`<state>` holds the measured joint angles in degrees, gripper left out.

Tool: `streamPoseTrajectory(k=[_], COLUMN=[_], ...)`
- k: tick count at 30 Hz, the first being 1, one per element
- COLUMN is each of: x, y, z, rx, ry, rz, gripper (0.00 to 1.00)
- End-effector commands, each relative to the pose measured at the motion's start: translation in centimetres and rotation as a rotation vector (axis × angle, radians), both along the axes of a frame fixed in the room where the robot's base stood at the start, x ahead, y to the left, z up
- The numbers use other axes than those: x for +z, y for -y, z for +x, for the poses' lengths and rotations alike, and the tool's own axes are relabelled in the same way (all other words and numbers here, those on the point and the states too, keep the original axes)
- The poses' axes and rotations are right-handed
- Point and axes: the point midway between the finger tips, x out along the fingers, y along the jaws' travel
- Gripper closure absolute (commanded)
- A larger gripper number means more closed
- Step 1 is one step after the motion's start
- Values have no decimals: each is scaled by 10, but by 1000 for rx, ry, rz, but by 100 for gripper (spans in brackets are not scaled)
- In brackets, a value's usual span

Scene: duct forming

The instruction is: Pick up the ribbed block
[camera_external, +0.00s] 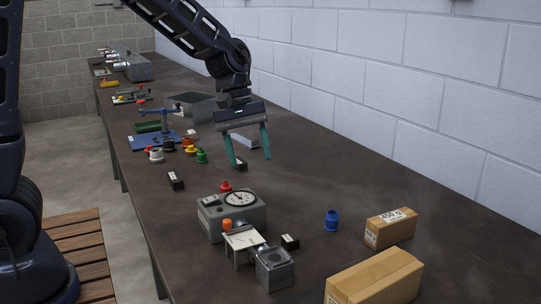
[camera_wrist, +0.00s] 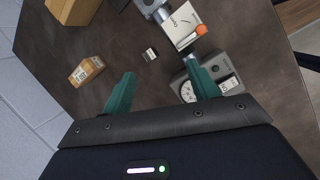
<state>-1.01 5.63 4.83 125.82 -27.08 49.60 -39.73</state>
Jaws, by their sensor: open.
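My gripper (camera_external: 251,161) has two teal fingers spread apart with nothing between them, pointing down over the bench; the fingers also show in the wrist view (camera_wrist: 160,68). Several small dark blocks lie on the bench, and I cannot make out ribs on any. One dark block (camera_external: 241,165) shows right by the left fingertip, partly covered by it. Another (camera_external: 176,180) lies left of the gripper near the bench's front edge. A third (camera_external: 290,242) lies beside the gauge instrument; a small dark and silvery block (camera_wrist: 150,54) shows ahead of the fingers in the wrist view.
A grey gauge instrument (camera_external: 232,216), a grey device (camera_external: 273,268), a blue cap (camera_external: 332,220) and two cardboard boxes (camera_external: 390,228) (camera_external: 375,277) stand nearer the camera. Coloured knobs (camera_external: 187,149) and a grey metal tray (camera_external: 190,104) lie left and behind. A block wall borders the bench.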

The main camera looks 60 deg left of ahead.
Motion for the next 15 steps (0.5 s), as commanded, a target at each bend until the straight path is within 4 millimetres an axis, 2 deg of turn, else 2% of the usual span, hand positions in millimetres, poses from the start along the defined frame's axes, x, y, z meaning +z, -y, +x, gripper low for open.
streamPoseTrajectory(k=[1, 9, 15], x=[-13, -75, -110], y=[-1, -5, -7], z=[9, 55, 75], rx=[37, 255, 375], ry=[-27, -153, -220], rz=[-11, -66, -88], gripper=[40, 40, 40])
